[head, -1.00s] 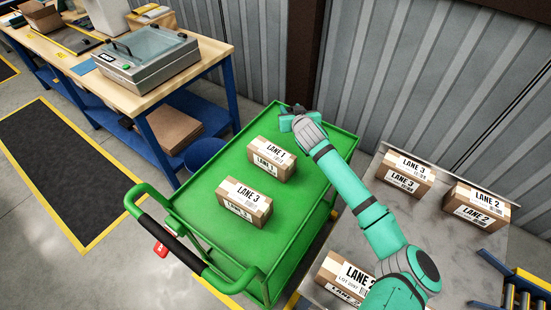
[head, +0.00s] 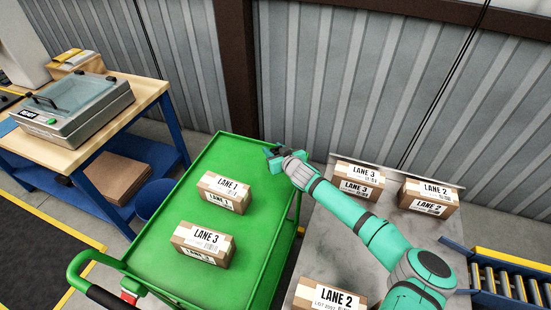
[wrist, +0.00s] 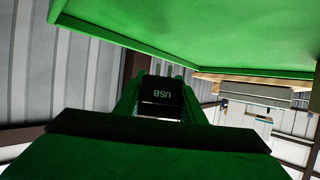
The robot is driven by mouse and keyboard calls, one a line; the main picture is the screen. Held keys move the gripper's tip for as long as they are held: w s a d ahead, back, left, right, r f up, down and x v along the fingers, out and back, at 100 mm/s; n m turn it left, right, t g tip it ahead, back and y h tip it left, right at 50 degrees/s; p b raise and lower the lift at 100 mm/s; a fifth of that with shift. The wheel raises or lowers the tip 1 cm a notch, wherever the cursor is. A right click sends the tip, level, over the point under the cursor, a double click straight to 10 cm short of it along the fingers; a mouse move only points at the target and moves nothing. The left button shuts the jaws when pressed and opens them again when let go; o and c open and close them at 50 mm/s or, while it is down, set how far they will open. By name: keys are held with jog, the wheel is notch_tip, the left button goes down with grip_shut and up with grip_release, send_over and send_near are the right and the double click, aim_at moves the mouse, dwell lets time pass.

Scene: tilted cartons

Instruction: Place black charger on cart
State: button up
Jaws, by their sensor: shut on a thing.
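The black charger (wrist: 163,94), marked "USB", is between the fingers of my gripper (head: 272,154) in the wrist view. My gripper is shut on it. In the head view my gripper is at the far right corner of the green cart (head: 178,240), and the charger cannot be made out clearly there. The cart's green surface also fills the top of the wrist view (wrist: 220,35), apart from the charger. I cannot tell how high the charger is relative to the cart top.
A LANE 1 carton (head: 225,192) and a LANE 3 carton (head: 203,243) stand on the cart; its far left part is clear. A grey table (head: 318,240) with several cartons is to the right. A workbench (head: 90,150) stands left, a corrugated wall (head: 340,80) behind.

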jog(key=shift+d+f, duration=0.4)
jog(key=shift+f, duration=1.9)
jog(key=shift+f, duration=0.15)
jog(key=o, duration=1.1)
jog(key=shift+c, duration=0.2)
jog(key=shift+r, duration=0.25)
jog(key=v, duration=1.1)
jog(key=shift+s+d, duration=0.25)
jog(key=shift+s, duration=0.1)
